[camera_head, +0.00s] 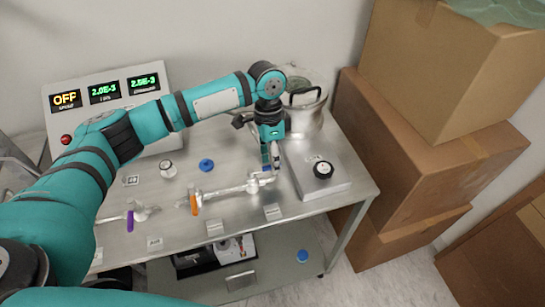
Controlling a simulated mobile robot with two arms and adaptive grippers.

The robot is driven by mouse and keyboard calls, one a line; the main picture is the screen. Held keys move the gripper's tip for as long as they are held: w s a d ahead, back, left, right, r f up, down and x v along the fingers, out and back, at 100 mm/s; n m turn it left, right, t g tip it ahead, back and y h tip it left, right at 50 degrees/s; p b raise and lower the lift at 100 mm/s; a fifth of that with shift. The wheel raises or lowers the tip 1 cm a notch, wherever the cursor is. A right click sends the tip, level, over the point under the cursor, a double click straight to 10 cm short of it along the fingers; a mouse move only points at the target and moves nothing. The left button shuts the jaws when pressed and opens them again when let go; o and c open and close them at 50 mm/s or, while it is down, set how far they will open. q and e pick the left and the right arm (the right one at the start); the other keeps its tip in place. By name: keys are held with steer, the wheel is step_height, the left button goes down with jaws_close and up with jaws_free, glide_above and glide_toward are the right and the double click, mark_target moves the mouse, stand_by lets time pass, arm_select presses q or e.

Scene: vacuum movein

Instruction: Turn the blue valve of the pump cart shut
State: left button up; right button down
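The pump cart (238,212) is a metal table with a glass line along its front. A small blue piece, apparently the blue valve's handle (266,168), shows at the right end of this line, just by my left fingertips. My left gripper (272,160) points down there from above; its fingers look close to or touching the handle, but the gap between them is too small to make out. The gripper partly hides the valve. An orange valve handle (194,204) and a purple valve handle (130,221) sit further left. My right gripper is not in view.
A control box (75,125) with an OFF display stands at the back left. A round blue cap (206,165) lies mid-table. Cardboard boxes (415,140) stack at right.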

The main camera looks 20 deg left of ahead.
arm_select(q)
steer(key=shift+f, duration=0.1)
jaws_close()
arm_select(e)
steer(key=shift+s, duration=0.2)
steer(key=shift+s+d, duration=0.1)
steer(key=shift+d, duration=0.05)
